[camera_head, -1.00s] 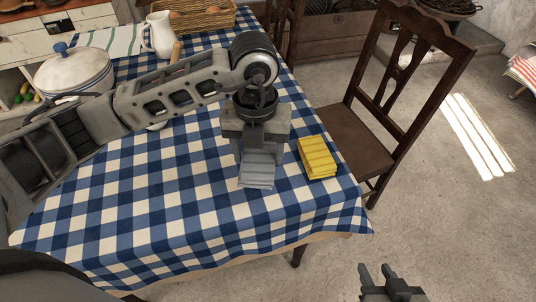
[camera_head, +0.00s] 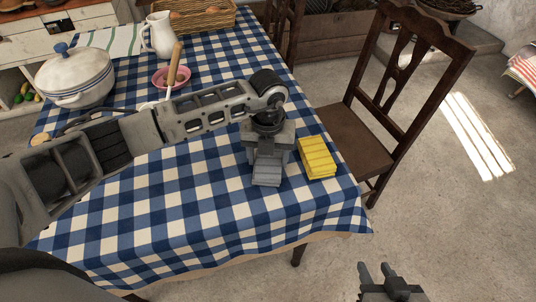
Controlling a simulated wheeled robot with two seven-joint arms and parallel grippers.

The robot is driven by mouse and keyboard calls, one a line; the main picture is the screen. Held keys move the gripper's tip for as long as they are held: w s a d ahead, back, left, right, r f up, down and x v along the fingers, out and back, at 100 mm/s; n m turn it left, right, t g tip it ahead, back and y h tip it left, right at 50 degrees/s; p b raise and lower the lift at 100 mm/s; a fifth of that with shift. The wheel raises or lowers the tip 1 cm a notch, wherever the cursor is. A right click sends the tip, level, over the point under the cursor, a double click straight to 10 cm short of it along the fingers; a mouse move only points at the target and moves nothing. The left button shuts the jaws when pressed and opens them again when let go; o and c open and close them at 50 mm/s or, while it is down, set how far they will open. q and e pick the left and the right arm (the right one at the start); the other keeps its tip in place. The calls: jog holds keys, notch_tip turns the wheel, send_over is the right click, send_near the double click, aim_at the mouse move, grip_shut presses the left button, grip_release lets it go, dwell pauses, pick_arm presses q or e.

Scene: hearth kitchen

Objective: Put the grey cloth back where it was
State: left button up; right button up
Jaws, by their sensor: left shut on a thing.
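The grey cloth (camera_head: 268,172) is a small folded, ribbed piece at the end of my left gripper (camera_head: 268,160). My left gripper points down over the checked table (camera_head: 190,215) and is shut on the cloth. Its jaws hide the far part of the cloth. I cannot tell whether the cloth touches the tabletop. A yellow folded cloth (camera_head: 317,157) lies on the table just to the right of the grey one. My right gripper (camera_head: 390,273) is at the bottom right, over the floor, with its two fingers apart and nothing between them.
A lidded white pot (camera_head: 75,78), a white jug (camera_head: 161,36), a pink bowl (camera_head: 163,80) with a wooden-handled tool and an egg basket (camera_head: 195,16) stand toward the back left. A wooden chair (camera_head: 352,140) is close at the table's right edge. The table's front is clear.

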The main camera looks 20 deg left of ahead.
aim_at(268, 159)
pick_arm(q)
jog(key=shift+f, duration=0.2)
jog(key=o, duration=0.9)
jog(key=shift+r, duration=0.1)
jog(key=shift+o, duration=0.2)
jog(key=shift+r, duration=0.4)
notch_tip(268, 159, up, 12)
jog(key=shift+f, duration=0.25)
